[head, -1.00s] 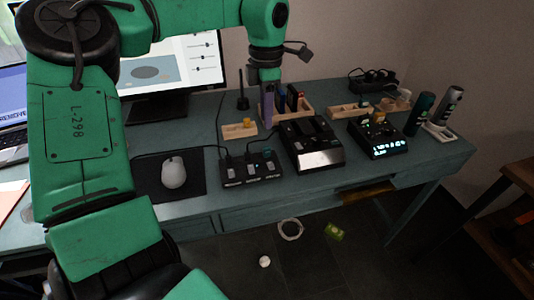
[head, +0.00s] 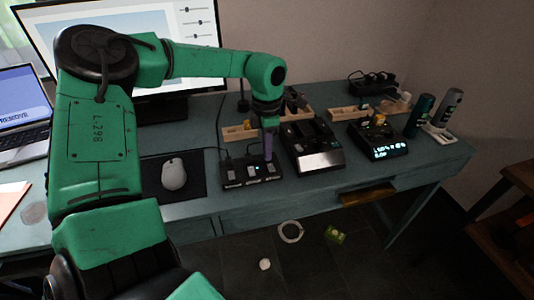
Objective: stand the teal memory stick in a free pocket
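My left gripper (head: 269,157) points down at the right end of the black hub (head: 236,184) on the desk. Its narrow purple-grey fingers look close together, and I cannot tell whether they are shut on something. The teal memory stick is not clearly visible; the spot at the hub's right end is covered by the fingers. A wooden holder (head: 300,116) stands behind, partly hidden by my arm. My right gripper is out of view.
A black device with a silver front (head: 322,161) stands close right of the hub. A lit black device (head: 390,153) is farther right. A mouse (head: 174,174) lies on a dark pad at left. Bottles (head: 445,108) stand at the right end. The desk's front strip is clear.

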